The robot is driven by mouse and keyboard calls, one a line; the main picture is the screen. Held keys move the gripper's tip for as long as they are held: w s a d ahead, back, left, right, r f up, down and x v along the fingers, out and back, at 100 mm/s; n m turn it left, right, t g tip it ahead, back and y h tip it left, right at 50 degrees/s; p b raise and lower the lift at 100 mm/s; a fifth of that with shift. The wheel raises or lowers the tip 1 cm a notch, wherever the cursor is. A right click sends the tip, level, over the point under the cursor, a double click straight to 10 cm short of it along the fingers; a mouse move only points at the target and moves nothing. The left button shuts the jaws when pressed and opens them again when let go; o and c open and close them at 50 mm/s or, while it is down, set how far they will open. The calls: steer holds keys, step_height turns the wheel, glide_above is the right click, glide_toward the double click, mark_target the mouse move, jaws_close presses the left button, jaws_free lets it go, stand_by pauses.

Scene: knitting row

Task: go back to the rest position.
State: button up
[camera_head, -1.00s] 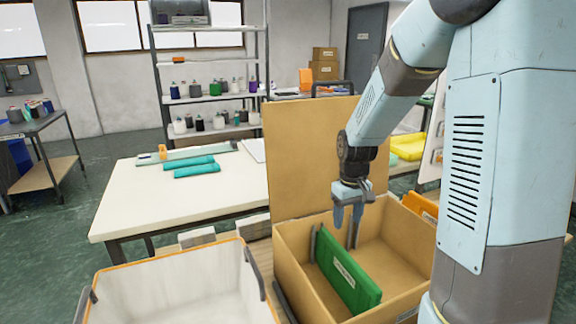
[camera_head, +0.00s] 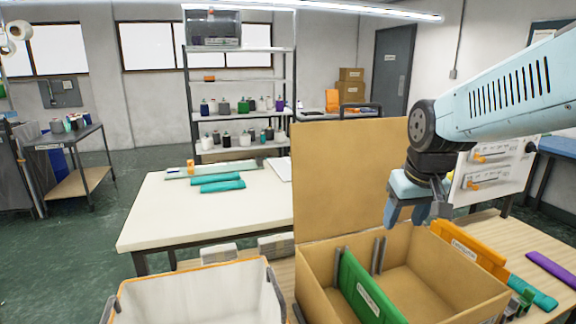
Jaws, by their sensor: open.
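My gripper (camera_head: 405,214) hangs at the end of my arm, above the right part of the open cardboard-coloured box (camera_head: 460,297). Its fingers point down and are open, with nothing between them. The box has a tall upright back panel (camera_head: 340,185). A green labelled piece (camera_head: 362,288) stands on edge inside the box, below and left of my gripper and apart from it. Grey upright dividers (camera_head: 379,255) stand near it. The box's near end is cut off by the picture's lower edge.
A white bin with an orange rim (camera_head: 195,290) stands left of the box. A white table (camera_head: 180,212) with teal pieces (camera_head: 220,183) is behind it. Orange (camera_head: 468,246), teal and purple (camera_head: 551,268) pieces lie on the wooden table at right. A shelf (camera_head: 242,112) stands far back.

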steer(key=s+r+m+t, duration=0.1)
steer(key=s+r, duration=0.3)
steer(key=s, duration=0.4)
steer(key=shift+s+t, duration=0.3)
steer(key=shift+t, duration=0.2)
steer(key=shift+d, duration=0.1)
